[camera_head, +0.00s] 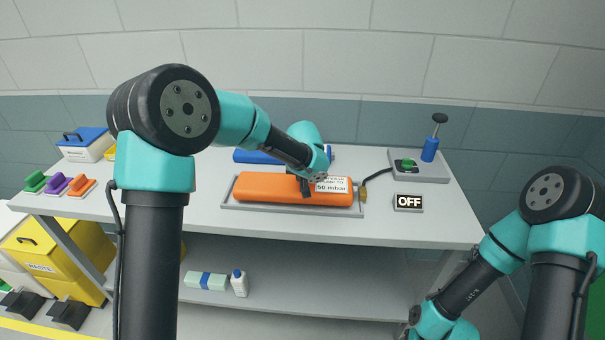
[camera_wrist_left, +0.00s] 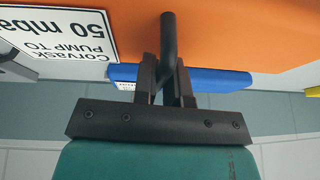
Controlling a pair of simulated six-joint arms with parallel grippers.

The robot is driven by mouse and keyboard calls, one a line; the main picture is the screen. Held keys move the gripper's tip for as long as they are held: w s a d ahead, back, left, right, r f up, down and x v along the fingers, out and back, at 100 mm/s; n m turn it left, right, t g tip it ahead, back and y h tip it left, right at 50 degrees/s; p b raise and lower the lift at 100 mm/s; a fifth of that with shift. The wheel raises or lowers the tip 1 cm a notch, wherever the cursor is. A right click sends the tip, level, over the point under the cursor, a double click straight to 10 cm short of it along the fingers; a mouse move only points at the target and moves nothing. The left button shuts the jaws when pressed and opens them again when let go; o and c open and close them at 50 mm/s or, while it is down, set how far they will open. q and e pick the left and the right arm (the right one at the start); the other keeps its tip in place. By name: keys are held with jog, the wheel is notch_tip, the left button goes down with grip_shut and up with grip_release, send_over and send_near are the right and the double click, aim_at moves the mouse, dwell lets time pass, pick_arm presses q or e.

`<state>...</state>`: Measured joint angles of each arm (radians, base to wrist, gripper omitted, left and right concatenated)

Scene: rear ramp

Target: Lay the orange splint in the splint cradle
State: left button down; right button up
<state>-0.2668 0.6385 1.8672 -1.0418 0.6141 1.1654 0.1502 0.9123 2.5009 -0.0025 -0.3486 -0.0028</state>
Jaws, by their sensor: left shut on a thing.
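The orange splint (camera_head: 262,188), a long block with a white label reading 50 mbar, lies lengthwise within the outline of the grey tray-like splint cradle (camera_head: 229,206) on the bench. I cannot tell whether it rests on the cradle floor or hangs just above it. My left gripper (camera_head: 306,188) is over the middle of the splint. In the left wrist view the left gripper (camera_wrist_left: 168,85) is shut on a dark bar (camera_wrist_left: 168,35) on the splint (camera_wrist_left: 225,30). My right gripper is out of view below the bottom edge.
A blue long object (camera_head: 256,157) lies behind the cradle. To the right are a pump unit (camera_head: 430,172) with a dark hose (camera_head: 377,174) and an OFF display (camera_head: 408,202). Colored pieces (camera_head: 57,184) and a blue-lidded box (camera_head: 86,144) stand left. The front right bench top is clear.

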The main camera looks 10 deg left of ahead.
pick_arm(q)
jog(key=shift+f, duration=0.65)
dwell(0.7)
jog(key=c, duration=1.1)
grip_release()
jog(key=v, duration=1.7)
jog(key=shift+r, duration=0.15)
jog(key=shift+s, duration=0.1)
